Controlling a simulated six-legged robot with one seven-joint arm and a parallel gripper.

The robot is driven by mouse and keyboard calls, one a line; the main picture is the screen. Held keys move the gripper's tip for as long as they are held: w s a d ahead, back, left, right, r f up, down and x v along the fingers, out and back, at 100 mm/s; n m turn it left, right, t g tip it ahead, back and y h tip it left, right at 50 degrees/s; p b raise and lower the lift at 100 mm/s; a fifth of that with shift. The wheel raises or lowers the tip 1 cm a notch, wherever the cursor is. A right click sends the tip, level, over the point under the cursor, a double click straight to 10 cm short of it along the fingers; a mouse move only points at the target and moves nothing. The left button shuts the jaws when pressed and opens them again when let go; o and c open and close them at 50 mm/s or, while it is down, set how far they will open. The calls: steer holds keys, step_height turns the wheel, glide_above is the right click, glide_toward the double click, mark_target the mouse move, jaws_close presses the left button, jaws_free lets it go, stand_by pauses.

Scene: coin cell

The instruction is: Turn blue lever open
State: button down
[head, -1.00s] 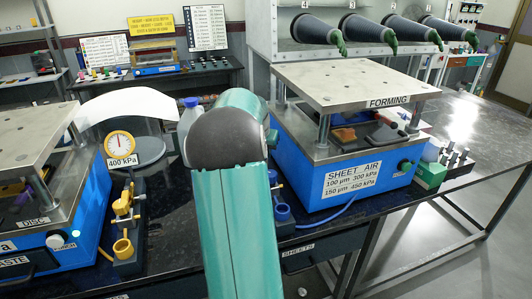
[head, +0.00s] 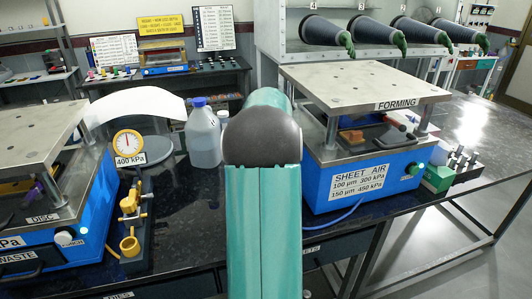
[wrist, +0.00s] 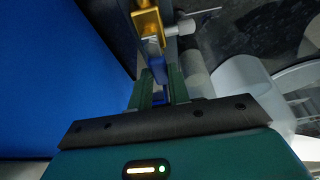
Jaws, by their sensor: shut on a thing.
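In the wrist view my gripper (wrist: 159,92) is shut on the blue lever (wrist: 157,69), which shows as a narrow blue bar between the two green fingers. A yellow fitting (wrist: 146,22) lies just beyond the fingertips. How far the lever is turned is not clear. In the head view my own arm hides the gripper and the blue lever.
A blue press marked FORMING (head: 318,182) stands right of my arm. A gauge reading 400 kPa (head: 128,144), a yellow valve fitting (head: 130,247) and a blue-capped bottle (head: 203,132) are to its left. A large blue wall (wrist: 55,85) is close beside the gripper.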

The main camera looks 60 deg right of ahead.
stand_by(0.4)
steer(key=c, duration=1.3)
jaws_free()
steer(key=v, duration=1.4)
steer(key=shift+f, duration=0.1)
